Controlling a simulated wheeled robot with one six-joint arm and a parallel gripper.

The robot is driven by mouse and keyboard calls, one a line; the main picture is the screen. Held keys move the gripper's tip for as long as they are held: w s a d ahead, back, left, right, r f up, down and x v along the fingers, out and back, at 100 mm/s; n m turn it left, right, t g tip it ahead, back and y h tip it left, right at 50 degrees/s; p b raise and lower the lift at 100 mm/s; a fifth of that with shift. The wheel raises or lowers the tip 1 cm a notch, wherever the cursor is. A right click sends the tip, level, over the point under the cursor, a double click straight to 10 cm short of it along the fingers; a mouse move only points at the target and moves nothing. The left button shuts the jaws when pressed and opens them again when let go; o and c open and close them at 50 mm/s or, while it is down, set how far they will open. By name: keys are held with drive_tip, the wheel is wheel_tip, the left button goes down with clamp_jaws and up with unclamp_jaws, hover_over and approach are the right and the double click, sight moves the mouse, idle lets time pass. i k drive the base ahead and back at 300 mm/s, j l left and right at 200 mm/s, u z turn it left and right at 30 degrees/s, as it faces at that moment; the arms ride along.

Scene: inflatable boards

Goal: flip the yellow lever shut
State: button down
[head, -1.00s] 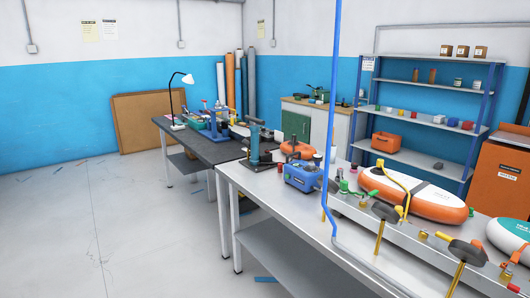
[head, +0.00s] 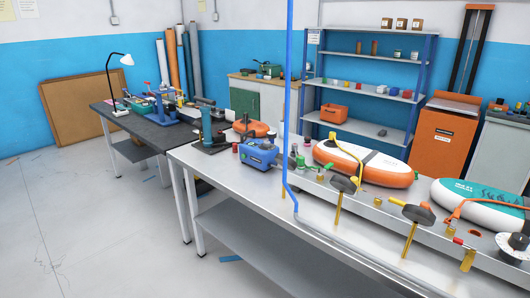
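A metal rail (head: 377,216) with small fittings runs along the near side of the long bench. Yellow upright pieces stand at it, one (head: 338,210) below a black rounded pad (head: 344,184) and another (head: 409,240) below a second black pad (head: 418,214). Small fittings with orange and red handles sit on the rail, too small to read as open or shut. My gripper is not in view.
A blue upright pipe (head: 288,90) crosses the view in front of the bench (head: 240,178). A blue box (head: 258,154) and a green fitting (head: 301,163) stand on the bench. A teal and white board (head: 480,203) lies at right. Open floor (head: 90,220) is at left.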

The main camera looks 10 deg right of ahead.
sight(396, 201)
drive_tip(key=z, duration=1.1)
